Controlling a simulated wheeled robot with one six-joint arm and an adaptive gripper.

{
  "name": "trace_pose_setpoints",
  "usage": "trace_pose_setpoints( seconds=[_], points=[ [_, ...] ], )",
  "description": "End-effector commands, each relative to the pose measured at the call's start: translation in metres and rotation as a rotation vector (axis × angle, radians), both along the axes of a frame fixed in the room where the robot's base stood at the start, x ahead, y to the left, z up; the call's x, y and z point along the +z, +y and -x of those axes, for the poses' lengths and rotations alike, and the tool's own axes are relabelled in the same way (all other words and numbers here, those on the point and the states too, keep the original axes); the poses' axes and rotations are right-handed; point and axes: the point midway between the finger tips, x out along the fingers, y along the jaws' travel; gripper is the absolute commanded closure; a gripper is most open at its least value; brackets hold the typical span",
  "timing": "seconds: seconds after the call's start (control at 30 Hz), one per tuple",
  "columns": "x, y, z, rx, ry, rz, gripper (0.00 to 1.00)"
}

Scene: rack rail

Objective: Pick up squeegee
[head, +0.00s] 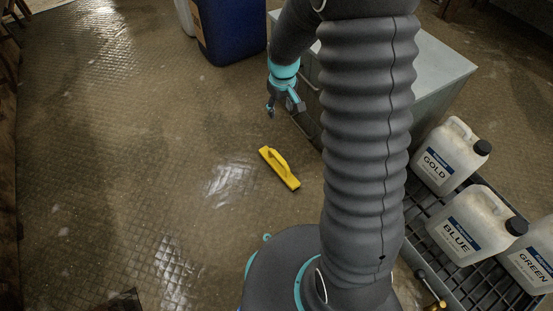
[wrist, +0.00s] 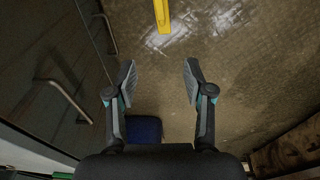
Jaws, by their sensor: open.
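The squeegee (head: 279,168) is yellow, with a raised handle along its top. It lies on the wet floor in the middle of the head view, tilted from upper left to lower right. Part of it shows at the top edge of the wrist view (wrist: 162,15); the rest is cut off there. My gripper (head: 283,108) is above the squeegee in the head picture and apart from it. In the wrist view my gripper (wrist: 159,75) has its two fingers wide apart with nothing between them.
A grey cabinet (head: 435,70) with handles (wrist: 65,98) stands close beside my gripper. A blue bin (head: 233,30) stands at the back. Jugs labelled GOLD (head: 445,158), BLUE (head: 468,225) and GREEN (head: 530,255) stand on a dark rack at right. The floor at left is clear.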

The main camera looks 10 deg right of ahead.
Motion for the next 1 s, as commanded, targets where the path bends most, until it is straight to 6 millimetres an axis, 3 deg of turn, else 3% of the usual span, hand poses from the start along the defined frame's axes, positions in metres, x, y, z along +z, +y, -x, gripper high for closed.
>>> trace_pose_setpoints(
  seconds=[0.03,0.1,0.33,1.0],
  points=[
    [-0.029,0.0,-0.007,0.012,0.025,0.002,0.48],
    [-0.06,0.001,-0.015,0.033,0.047,0.003,0.48],
    [-0.148,0.002,-0.029,0.085,0.108,0.007,0.48],
    [-0.256,0.001,-0.031,0.108,0.133,0.008,0.48]
  ],
)
